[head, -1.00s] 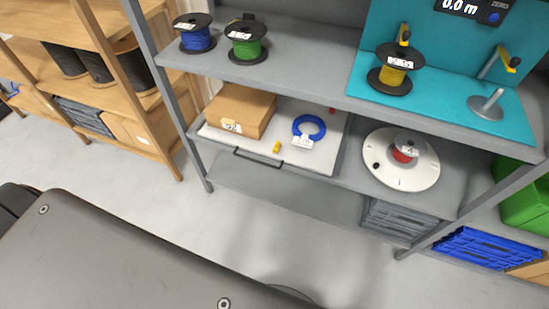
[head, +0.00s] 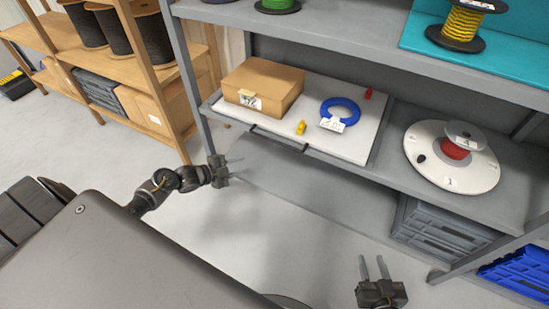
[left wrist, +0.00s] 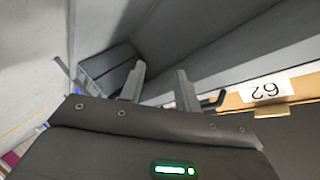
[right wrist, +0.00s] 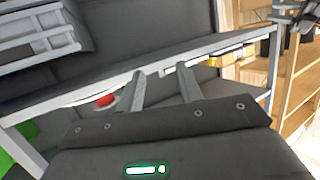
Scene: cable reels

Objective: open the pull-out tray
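The pull-out tray (head: 349,150) is a white-topped grey tray in the middle bay of the shelf unit, with a dark bar handle (head: 277,139) on its front edge. On it are a cardboard box (head: 262,84), a blue cable coil (head: 340,110), a yellow piece (head: 301,128) and a red piece (head: 368,93). My left gripper (head: 236,167) is open and empty, in front of and below the tray, left of the handle. Its fingers also show apart in the left wrist view (left wrist: 158,80). My right gripper (head: 373,266) is open and empty, lower right of the tray, clear of the shelf.
A white turntable with a red reel (head: 452,158) sits right of the tray. Grey crates (head: 436,235) and a blue crate (head: 515,270) are below. A wooden rack (head: 150,70) stands at left. The floor before the shelf is free.

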